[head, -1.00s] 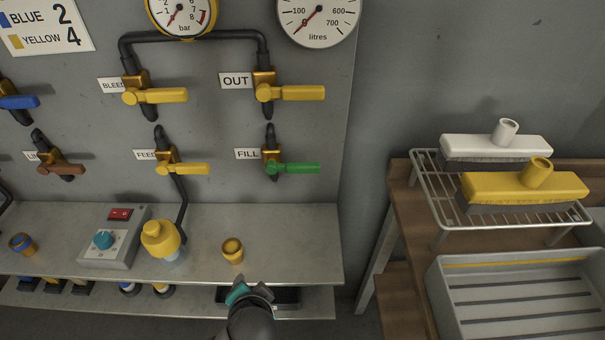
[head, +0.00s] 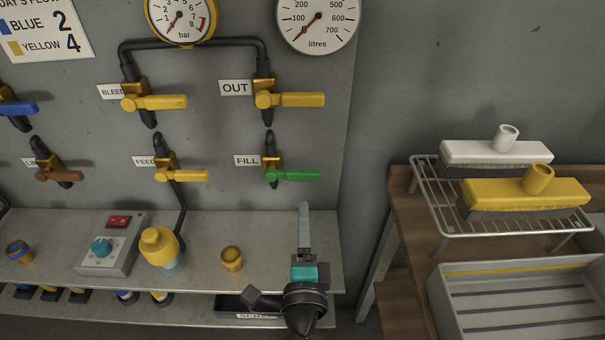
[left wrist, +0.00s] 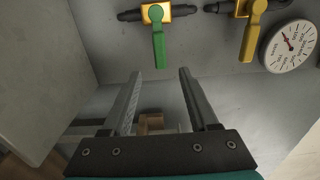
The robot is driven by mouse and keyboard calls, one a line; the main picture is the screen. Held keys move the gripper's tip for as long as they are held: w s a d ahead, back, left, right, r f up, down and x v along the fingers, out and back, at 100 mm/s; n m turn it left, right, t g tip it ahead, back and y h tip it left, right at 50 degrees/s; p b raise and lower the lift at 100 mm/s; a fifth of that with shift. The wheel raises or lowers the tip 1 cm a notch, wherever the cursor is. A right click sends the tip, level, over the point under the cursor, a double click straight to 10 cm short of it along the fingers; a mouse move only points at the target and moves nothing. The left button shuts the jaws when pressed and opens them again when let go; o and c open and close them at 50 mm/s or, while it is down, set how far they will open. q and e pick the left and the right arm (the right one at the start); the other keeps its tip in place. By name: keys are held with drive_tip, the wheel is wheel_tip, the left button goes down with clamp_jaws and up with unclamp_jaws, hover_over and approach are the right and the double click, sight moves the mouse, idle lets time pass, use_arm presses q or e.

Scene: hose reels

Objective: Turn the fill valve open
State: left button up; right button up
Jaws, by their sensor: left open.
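The fill valve has a green handle (head: 297,175) that points right from its brass body, beside the FILL label (head: 246,160) on the grey panel. In the left wrist view the green handle (left wrist: 159,47) is just beyond the gap between the fingertips. My left gripper (head: 304,208) is below the green handle in the head view, fingers pointing up toward it. It is open and empty, with both fingers apart in the left wrist view (left wrist: 160,76). It does not appear to touch the handle. My right gripper is not in view.
Above it is the yellow OUT valve handle (head: 298,100); to the left is the yellow FEED handle (head: 185,176). A brass fitting (head: 232,259), a yellow-capped item (head: 159,247) and a switch box (head: 108,248) stand on the shelf (head: 205,225). A brush rack (head: 440,205) is at right.

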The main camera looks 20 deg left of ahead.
sight(302, 179)
use_arm(q)
drive_tip(key=x, duration=1.3)
drive_tip(key=shift+w+f, duration=0.1)
drive_tip(key=shift+c, duration=0.2)
clamp_jaws()
idle(0.8)
